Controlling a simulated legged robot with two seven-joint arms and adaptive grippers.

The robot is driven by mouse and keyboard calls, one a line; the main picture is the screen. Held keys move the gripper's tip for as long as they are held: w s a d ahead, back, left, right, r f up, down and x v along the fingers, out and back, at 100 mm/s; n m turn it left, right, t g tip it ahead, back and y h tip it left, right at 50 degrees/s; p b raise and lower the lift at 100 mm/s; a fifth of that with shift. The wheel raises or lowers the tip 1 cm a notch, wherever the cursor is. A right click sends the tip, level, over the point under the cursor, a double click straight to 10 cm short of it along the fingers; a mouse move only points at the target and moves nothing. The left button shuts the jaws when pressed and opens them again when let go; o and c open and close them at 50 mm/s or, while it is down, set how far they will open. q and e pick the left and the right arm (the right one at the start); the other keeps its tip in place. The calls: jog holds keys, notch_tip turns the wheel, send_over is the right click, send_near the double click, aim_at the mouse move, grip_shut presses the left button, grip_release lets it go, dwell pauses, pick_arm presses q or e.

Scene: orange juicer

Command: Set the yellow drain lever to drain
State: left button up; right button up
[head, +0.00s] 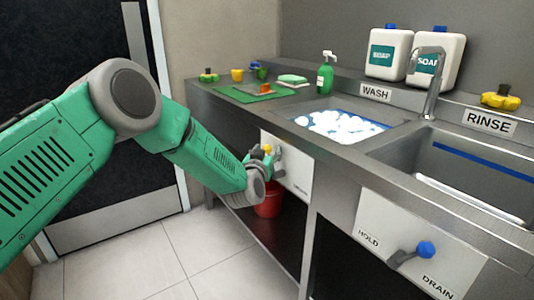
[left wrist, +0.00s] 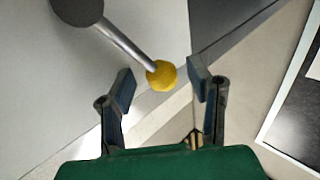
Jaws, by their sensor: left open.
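The yellow drain lever has a round yellow knob (head: 267,148) on the white panel below the wash sink. In the left wrist view its yellow knob (left wrist: 162,76) ends a silver rod that runs from a dark round pivot (left wrist: 77,8) at the upper left. My left gripper (head: 262,154) is at the lever in the head view. In the left wrist view my left gripper (left wrist: 161,84) is open, with the knob between its two fingertips and a gap on each side. The panel's lettering is mostly hidden by my arm. My right gripper is not in view.
A blue lever (head: 425,249) sits on the rinse panel at the right, marked HOLD and DRAIN. The wash sink (head: 295,119) holds white suds. A red bucket (head: 269,203) stands below the counter behind my left wrist. The floor in front is clear.

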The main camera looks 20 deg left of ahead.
pick_arm(q)
grip_shut()
jog(key=shift+s+d, duration=0.1)
jog(key=shift+s, duration=0.05)
jog(key=m+t, duration=0.1)
jog(key=s+d+m+b, duration=0.1)
jog(key=shift+d+r+m+t, duration=0.1)
jog(key=shift+d+m+t, duration=0.1)
jog(key=shift+m+t, duration=0.15)
jog(key=shift+s+d+m+t+h+b, duration=0.55)
jog(key=shift+d+m+t+b, duration=0.3)
jog(key=shift+m, duration=0.4)
jog(key=m, duration=0.1)
jog(key=m+t+h+b, duration=0.1)
jog(key=s+d+m+h+b, duration=0.1)
jog(key=shift+s+d+f+t, duration=0.1)
jog(key=shift+f+t, duration=0.15)
jog(key=shift+t, duration=0.15)
jog(key=shift+s+d+f+m+t+h+b, duration=0.15)
jog(key=shift+s+d+m+h+b, duration=0.15)
jog(key=shift+m+h+b, duration=0.55)
jog(key=shift+s+d+f+m+t+h+b, duration=0.15)
jog(key=shift+d+m+h+b, duration=0.35)
jog(key=shift+m, duration=0.65)
jog(key=shift+s+d+f+m+t+h+b, duration=0.1)
jog(key=shift+s+d+f+m+h+b, duration=0.15)
jog(key=shift+m+h+b, duration=0.45)
jog(key=shift+s+m, duration=0.1)
jog(key=shift+m, duration=0.3)
